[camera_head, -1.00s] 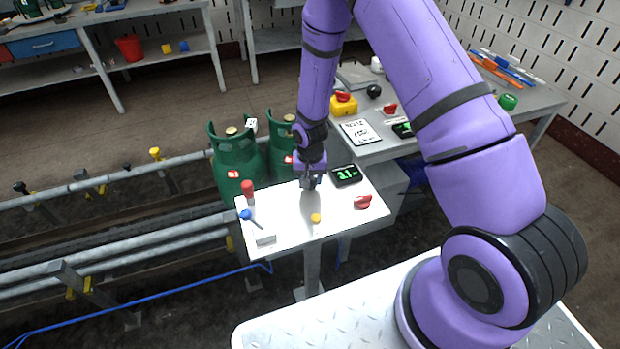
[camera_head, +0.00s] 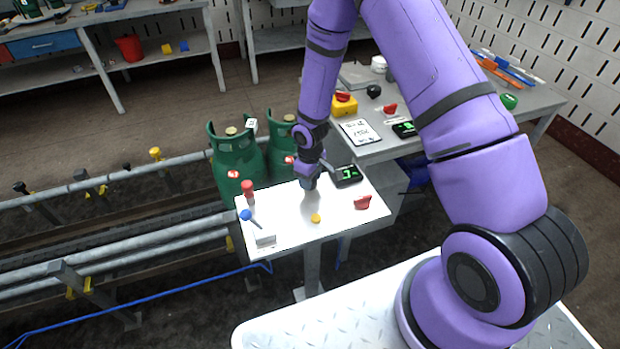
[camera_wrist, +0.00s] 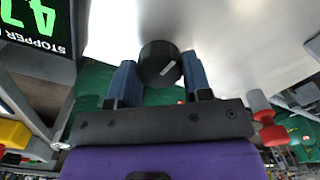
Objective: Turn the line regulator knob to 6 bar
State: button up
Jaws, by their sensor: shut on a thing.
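My gripper (camera_head: 309,184) points down onto the white table (camera_head: 290,225). In the wrist view its two blue fingers (camera_wrist: 160,82) are shut on a round black knob (camera_wrist: 158,60) with a pale mark on its side. In the head view the gripper hides the knob. A black display with green digits (camera_head: 347,174) stands just right of the gripper. In the wrist view this display (camera_wrist: 35,30) is tilted and cut off by the frame edge; a 4 and the word STOPPER show, but the full reading does not.
On the white table are a yellow button (camera_head: 315,218), a red knob (camera_head: 362,202), a red-topped post (camera_head: 247,188), a blue-tipped lever (camera_head: 247,215) and a small grey box (camera_head: 265,239). Green gas cylinders (camera_head: 237,165) stand behind. A cluttered bench (camera_head: 375,150) stands at the back right.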

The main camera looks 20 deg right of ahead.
jog(key=n, duration=0.5)
jog(key=shift+n, duration=0.4)
dwell(0.4)
jog(key=o, duration=0.9)
jog(key=shift+o, duration=0.2)
notch_tip(320, 180, up, 11)
